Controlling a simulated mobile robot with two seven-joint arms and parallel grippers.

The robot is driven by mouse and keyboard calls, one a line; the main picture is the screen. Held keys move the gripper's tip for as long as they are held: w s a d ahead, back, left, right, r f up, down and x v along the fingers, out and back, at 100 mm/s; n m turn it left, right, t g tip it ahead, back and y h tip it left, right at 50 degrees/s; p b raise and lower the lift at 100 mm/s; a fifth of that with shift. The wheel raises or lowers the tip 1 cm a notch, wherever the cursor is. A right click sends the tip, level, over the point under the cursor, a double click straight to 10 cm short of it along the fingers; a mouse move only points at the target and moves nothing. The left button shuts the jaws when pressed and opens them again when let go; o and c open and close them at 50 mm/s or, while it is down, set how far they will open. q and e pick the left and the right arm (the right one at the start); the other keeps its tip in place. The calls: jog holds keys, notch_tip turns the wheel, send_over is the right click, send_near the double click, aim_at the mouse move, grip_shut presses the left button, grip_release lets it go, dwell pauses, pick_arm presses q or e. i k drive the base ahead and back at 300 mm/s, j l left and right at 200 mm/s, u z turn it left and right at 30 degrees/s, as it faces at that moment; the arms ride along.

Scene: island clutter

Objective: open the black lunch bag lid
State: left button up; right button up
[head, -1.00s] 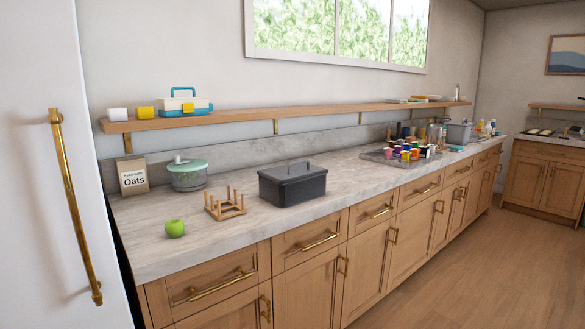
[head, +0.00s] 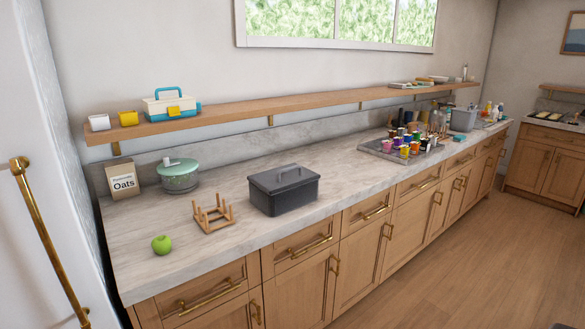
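The black lunch bag (head: 284,196) is a dark grey-black box with a flat lid (head: 283,178) and a handle on top. It stands upright on the marble counter, near the front edge, at the middle of the head view. The lid lies flat on the box and looks shut. Neither of my grippers is in view, and nothing touches the bag.
A wooden peg rack (head: 214,216) stands just left of the bag, with a green apple (head: 161,244), a lidded bowl (head: 179,177) and an oats box (head: 122,179) further left. A tray (head: 374,149) of colourful cups is to the right. The counter (head: 330,168) between is clear.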

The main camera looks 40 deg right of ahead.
aim_at(272, 182)
jog(key=i+l, duration=0.1)
jog(key=l, duration=0.35)
jog(key=i+l, duration=0.1)
jog(key=l, duration=0.35)
jog(key=i+l, duration=0.1)
jog(key=l, duration=0.35)
jog(key=i+l, duration=0.15)
jog(key=l, duration=0.3)
jog(key=i+l, duration=0.1)
jog(key=l, duration=0.35)
jog(key=i+l, duration=0.1)
jog(key=l, duration=0.35)
jog(key=i+l, duration=0.1)
jog(key=l, duration=0.35)
jog(key=i+j, duration=0.2)
jog(key=j, duration=0.15)
jog(key=i+j, duration=0.2)
jog(key=j, duration=0.15)
